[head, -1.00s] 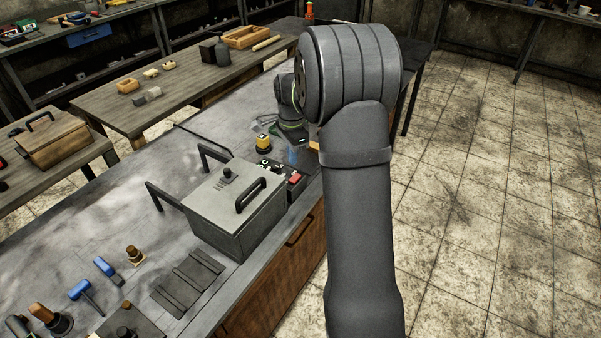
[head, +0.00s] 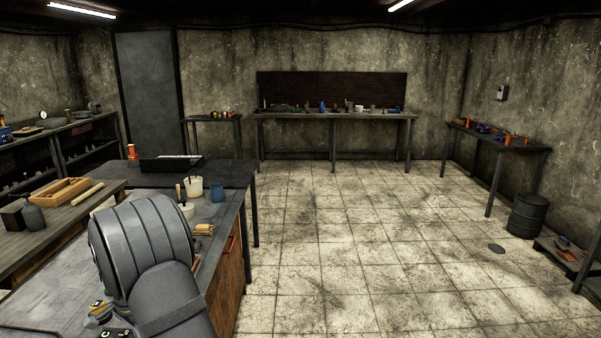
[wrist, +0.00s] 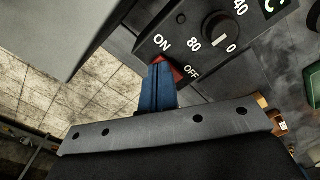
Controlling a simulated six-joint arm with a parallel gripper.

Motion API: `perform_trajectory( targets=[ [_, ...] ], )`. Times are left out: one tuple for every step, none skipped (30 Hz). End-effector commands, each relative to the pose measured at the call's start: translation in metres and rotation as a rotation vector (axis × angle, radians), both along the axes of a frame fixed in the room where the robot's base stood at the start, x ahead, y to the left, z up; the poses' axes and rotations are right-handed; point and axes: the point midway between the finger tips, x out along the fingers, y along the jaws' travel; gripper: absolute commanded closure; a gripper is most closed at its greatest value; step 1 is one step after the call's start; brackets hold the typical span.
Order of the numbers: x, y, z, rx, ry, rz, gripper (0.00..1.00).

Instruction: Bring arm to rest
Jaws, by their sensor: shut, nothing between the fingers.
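My gripper (wrist: 158,72) shows in the wrist view with its blue fingers closed together and nothing held. The fingertips are at a red rocker switch (wrist: 177,73) between the words ON and OFF on a dark control box (wrist: 205,58). I cannot tell whether they touch it. A round black dial (wrist: 220,32) with numbers sits beside the switch. In the head view my arm fills the lower left, over the bench, and my gripper is out of sight.
A grey metal surface (wrist: 75,25) is close at the upper left of the wrist view. Open tiled floor (head: 350,240) lies to the right, a dark barrel (head: 527,215) beyond.

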Motion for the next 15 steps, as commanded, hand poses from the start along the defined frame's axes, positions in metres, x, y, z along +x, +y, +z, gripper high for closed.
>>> perform_trajectory(
  targets=[
    [0.0,0.0,-0.001,-0.001,0.002,0.0,1.0],
    [0.0,0.0,0.0,-0.001,0.002,0.0,1.0],
    [0.0,0.0,0.002,-0.001,0.002,0.0,1.0],
    [0.0,0.0,0.005,0.0,0.001,0.0,1.0],
    [0.0,0.0,0.008,-0.001,0.001,0.0,1.0],
    [0.0,0.0,0.013,0.0,0.0,0.0,1.0],
    [0.0,0.0,0.017,0.001,-0.001,0.0,1.0],
    [0.0,0.0,0.022,0.001,-0.001,0.0,1.0],
    [0.0,0.0,0.029,0.001,-0.001,0.0,1.0],
    [0.0,0.0,0.035,0.002,-0.002,0.0,1.0],
    [0.0,0.0,0.041,0.002,-0.002,0.0,1.0],
    [0.0,0.0,0.049,0.002,-0.002,0.0,1.0],
    [0.0,0.0,0.055,0.001,-0.002,0.0,1.0],
    [0.0,0.0,0.061,0.001,-0.002,0.0,1.0],
    [0.0,0.0,0.069,0.002,-0.002,0.0,1.0]
  ],
)
